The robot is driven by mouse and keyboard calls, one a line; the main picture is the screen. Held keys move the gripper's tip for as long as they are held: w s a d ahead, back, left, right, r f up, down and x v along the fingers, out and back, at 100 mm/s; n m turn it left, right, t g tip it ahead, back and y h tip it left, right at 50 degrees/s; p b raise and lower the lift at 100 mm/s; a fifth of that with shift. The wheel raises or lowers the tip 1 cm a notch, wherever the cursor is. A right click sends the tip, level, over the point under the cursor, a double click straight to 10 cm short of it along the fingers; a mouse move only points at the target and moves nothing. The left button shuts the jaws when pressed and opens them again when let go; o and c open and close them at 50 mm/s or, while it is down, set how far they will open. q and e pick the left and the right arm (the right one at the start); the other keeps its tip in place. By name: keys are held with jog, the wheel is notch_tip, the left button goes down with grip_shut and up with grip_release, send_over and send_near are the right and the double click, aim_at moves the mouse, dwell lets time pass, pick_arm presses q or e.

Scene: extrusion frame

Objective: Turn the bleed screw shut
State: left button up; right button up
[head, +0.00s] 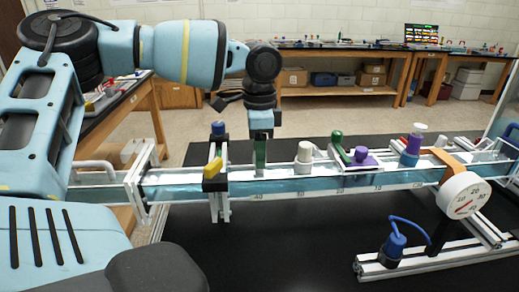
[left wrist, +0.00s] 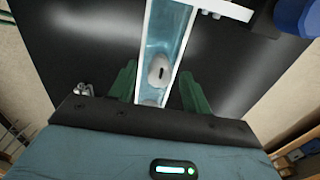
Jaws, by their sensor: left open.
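My left gripper (head: 260,165) reaches down over the clear blue channel (head: 285,188) in the head view, with its green fingers upright. In the left wrist view the left gripper (left wrist: 158,78) is open, one finger on each side of the channel. An off-white rounded screw head with a dark slot, the apparent bleed screw (left wrist: 158,70), lies between the fingertips, with gaps on both sides. In the head view a cream knob (head: 304,153) stands just right of the fingers; I cannot tell whether it is the same part. The right gripper is not in view.
A yellow-handled valve (head: 213,168) with a blue cap stands close left of the gripper. A green handle (head: 337,143), a purple block (head: 363,160) and a round gauge (head: 463,195) are to the right.

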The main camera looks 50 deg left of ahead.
pick_arm(q)
notch_tip(320, 180, up, 8)
jog(key=shift+f, duration=0.15)
jog(key=shift+f, duration=0.15)
dwell(0.7)
